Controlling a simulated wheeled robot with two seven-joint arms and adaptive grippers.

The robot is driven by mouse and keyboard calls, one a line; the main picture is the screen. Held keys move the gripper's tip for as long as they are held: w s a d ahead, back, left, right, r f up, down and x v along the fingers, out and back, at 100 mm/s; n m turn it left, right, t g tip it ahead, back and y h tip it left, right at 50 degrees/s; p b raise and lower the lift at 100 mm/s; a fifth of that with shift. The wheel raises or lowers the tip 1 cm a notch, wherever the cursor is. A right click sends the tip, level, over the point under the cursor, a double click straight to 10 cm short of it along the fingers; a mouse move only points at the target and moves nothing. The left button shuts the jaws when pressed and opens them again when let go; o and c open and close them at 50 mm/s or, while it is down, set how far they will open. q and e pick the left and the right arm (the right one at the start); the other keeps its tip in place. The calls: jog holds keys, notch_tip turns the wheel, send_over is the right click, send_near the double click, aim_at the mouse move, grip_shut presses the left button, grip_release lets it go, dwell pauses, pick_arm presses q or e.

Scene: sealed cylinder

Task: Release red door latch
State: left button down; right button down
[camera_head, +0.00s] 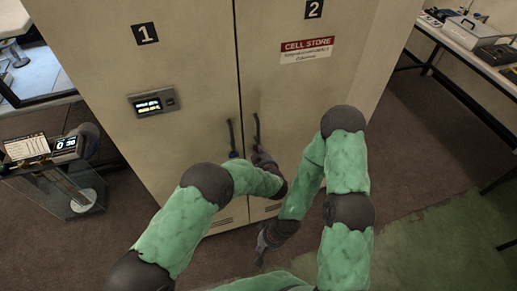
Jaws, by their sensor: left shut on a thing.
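A tall beige cabinet has a left door marked 1 (185,75) and a right door marked 2 (290,95). A dark handle (231,136) is on the left door and another dark handle (256,127) is on the right door, either side of the seam. My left gripper (259,153) is at the lower end of the right door's handle and is shut on it. My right gripper (261,248) hangs lower, in front of the cabinet's foot, apart from the handles; its jaws are too small to read. I see no red latch.
A red-and-white CELL STORE label (307,50) is on the right door, and a small display panel (153,102) is on the left door. A glass-sided stand (70,185) is at the left. A bench (470,45) with equipment is at the upper right. Floor is clear at the right.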

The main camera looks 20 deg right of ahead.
pick_arm(q)
jog(key=shift+m+y+p, duration=0.3)
jog(key=shift+m+p, duration=0.05)
jog(key=shift+m, duration=0.05)
dwell(0.4)
jog(key=c, duration=1.4)
grip_release()
jog(key=shift+r, duration=0.1)
notch_tip(320, 180, up, 10)
jog(key=shift+f, duration=0.15)
